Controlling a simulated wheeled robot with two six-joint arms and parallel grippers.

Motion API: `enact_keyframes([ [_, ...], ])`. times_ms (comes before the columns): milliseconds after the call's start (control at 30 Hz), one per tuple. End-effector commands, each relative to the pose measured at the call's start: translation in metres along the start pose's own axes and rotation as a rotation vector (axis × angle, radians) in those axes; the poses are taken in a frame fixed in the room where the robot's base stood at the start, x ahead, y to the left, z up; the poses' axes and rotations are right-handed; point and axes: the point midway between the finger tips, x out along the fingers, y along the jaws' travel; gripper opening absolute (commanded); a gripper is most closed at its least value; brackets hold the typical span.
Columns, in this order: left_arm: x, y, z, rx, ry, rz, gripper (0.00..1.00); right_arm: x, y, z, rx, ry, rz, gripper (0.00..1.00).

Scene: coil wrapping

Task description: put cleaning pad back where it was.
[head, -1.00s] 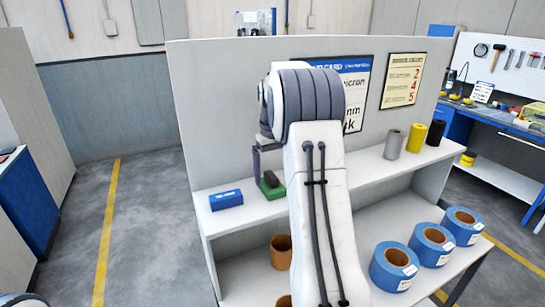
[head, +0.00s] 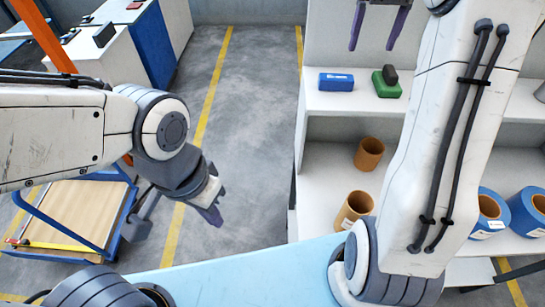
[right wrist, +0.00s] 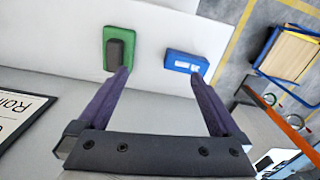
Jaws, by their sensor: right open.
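The cleaning pad, which I take to be the green block (head: 386,86) with a dark grey grip on top, lies on the upper white shelf. It also shows in the right wrist view (right wrist: 118,48), near the left fingertip. My right gripper (head: 377,44) is open and empty, its purple fingers apart from the pad and above the shelf in the head view. In the right wrist view, its fingertips (right wrist: 160,72) point towards the pad and the blue box. My left gripper (head: 211,213) hangs over the floor at the left, with nothing seen in it; its finger gap is unclear.
A blue box (head: 336,82) lies on the shelf left of the pad. Brown cardboard tubes (head: 369,153) and blue rolls (head: 488,213) stand on the lower shelf. A blue-framed cart (head: 75,210) stands at the left. The aisle floor (head: 250,110) is clear.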

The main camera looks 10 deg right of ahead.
Motion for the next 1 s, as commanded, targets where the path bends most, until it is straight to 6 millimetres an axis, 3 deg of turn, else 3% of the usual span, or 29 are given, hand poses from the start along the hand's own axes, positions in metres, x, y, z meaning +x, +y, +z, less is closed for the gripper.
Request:
enact_keyframes([
  [33, 0.000, 0.000, 0.000, 0.000, 0.000, 0.000, 0.00, 0.003, -0.045, 0.009, -0.073, 0.002, -0.007, 1.00],
  [133, 0.000, 0.000, 0.000, 0.000, 0.000, 0.000, 0.00, 0.016, -0.126, 0.042, -0.208, 0.011, -0.019, 1.00],
  [200, 0.000, 0.000, 0.000, 0.000, 0.000, 0.000, 0.00, 0.028, -0.174, 0.075, -0.301, 0.016, -0.030, 1.00],
  [300, 0.000, 0.000, 0.000, 0.000, 0.000, 0.000, 0.00, 0.049, -0.228, 0.135, -0.430, 0.018, -0.046, 1.00],
  [400, 0.000, 0.000, 0.000, 0.000, 0.000, 0.000, 0.00, 0.072, -0.258, 0.199, -0.549, 0.019, -0.060, 1.00],
  [500, 0.000, 0.000, 0.000, 0.000, 0.000, 0.000, 0.00, 0.093, -0.269, 0.254, -0.644, 0.017, -0.072, 1.00],
  [633, 0.000, 0.000, 0.000, 0.000, 0.000, 0.000, 0.00, 0.113, -0.267, 0.299, -0.724, 0.015, -0.081, 1.00],
  [800, 0.000, 0.000, 0.000, 0.000, 0.000, 0.000, 0.00, 0.123, -0.264, 0.318, -0.758, 0.013, -0.084, 1.00],
  [1000, 0.000, 0.000, 0.000, 0.000, 0.000, 0.000, 0.00, 0.124, -0.264, 0.318, -0.757, 0.011, -0.083, 1.00],
])
